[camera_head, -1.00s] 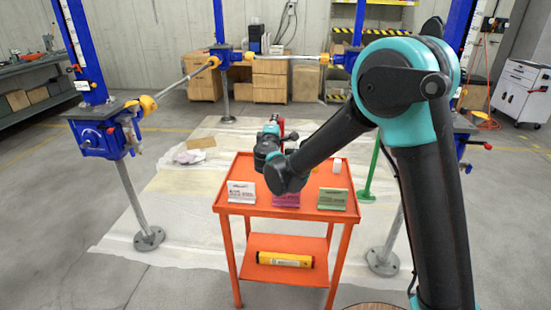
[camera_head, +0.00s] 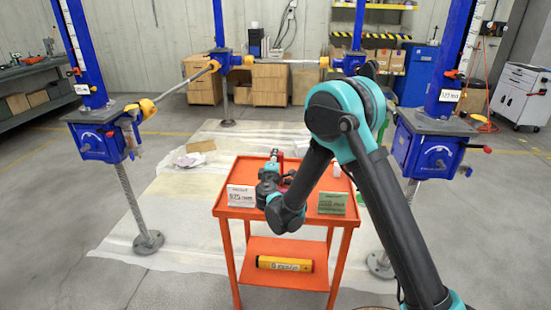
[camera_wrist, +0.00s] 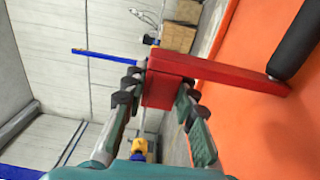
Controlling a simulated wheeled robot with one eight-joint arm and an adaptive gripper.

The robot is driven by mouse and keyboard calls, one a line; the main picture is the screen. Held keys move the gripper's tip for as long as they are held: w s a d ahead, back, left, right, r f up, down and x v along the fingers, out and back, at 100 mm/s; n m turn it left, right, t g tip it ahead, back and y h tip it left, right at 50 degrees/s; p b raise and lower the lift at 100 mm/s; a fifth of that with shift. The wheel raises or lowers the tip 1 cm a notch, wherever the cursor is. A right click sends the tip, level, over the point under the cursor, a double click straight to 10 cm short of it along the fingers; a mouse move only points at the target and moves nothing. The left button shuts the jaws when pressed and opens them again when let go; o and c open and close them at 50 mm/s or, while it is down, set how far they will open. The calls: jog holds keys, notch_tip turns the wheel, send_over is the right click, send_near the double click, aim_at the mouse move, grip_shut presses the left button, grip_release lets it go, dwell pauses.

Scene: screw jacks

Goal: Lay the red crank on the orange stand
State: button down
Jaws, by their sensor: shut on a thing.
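The red crank (camera_wrist: 215,75) shows large in the wrist view, a red bar with a thicker block at one end and a black handle (camera_wrist: 298,40) at the other. My gripper (camera_wrist: 160,90) is shut on the block end. In the head view a small part of the red crank (camera_head: 276,156) shows past my gripper (camera_head: 273,166), over the far middle of the orange stand (camera_head: 239,171). The stand's orange top fills the right of the wrist view. I cannot tell whether the crank touches it. My wrist hides much of the crank in the head view.
On the stand are a white sign (camera_head: 241,197) at left, a green sign (camera_head: 332,204) at right and a small white object (camera_head: 337,170). A yellow tube (camera_head: 284,264) lies on the lower shelf. Blue screw jacks (camera_head: 97,138) stand around. The stand's top left is clear.

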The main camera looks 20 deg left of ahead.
jog(key=shift+f, duration=0.1)
jog(key=c, duration=1.2)
grip_release()
jog(key=v, duration=1.2)
